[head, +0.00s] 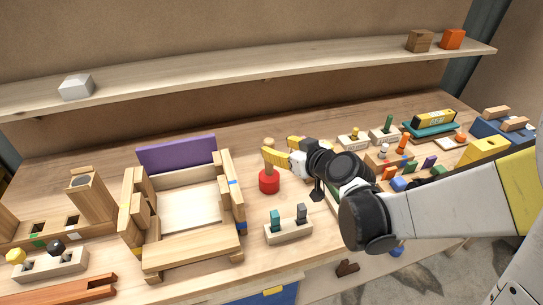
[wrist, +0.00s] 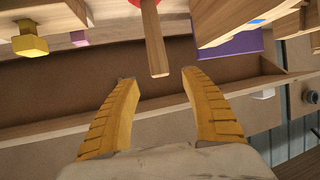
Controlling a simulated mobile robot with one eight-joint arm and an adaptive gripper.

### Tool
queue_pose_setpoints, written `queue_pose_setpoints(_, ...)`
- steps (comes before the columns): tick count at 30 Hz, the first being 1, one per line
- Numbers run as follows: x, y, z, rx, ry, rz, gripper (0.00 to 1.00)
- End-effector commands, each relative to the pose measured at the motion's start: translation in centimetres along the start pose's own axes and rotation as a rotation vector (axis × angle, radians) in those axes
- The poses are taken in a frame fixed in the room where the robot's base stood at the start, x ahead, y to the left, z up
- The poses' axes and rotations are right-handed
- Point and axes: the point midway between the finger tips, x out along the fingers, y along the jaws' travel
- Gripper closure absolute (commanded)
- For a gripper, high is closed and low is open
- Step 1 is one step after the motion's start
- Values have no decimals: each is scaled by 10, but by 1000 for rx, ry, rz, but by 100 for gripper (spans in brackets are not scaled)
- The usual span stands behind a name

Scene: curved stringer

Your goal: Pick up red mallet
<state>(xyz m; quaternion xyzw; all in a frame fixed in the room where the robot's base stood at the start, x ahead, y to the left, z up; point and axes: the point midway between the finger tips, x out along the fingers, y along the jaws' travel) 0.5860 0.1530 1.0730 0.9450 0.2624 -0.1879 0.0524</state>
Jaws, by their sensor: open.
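The red mallet (head: 269,182) stands on the workbench with its red head down and its wooden handle pointing up, just right of the wooden frame box. My gripper (head: 277,147) is open, its yellow fingers pointing left close to the handle's upper part. In the wrist view, the mallet's wooden handle (wrist: 154,45) lies ahead of my gripper (wrist: 158,78), roughly in line with the gap between the open fingertips. The handle's end is close to that gap, with nothing held. Only a sliver of the red head shows at the top edge there.
The wooden frame box (head: 187,249) with a purple panel (head: 177,153) stands left of the mallet. A peg block (head: 289,233) with teal and grey pegs is in front. Several small blocks and holders crowd the right. A shelf (head: 240,77) runs along the wall behind.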

Motion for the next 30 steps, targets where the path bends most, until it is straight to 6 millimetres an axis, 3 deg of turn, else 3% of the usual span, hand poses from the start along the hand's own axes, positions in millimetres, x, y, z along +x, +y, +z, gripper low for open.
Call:
queue_pose_setpoints(7,19,-1,4,0,-1,-1,46)
queue_pose_setpoints(15,58,-1,7,-1,-1,-1,46)
queue_pose_setpoints(22,59,-1,5,0,-1,0,46)
queue_pose_setpoints(27,59,-1,5,0,-1,0,97)
queue_pose_setpoints(30,59,-1,5,0,-1,0,100)
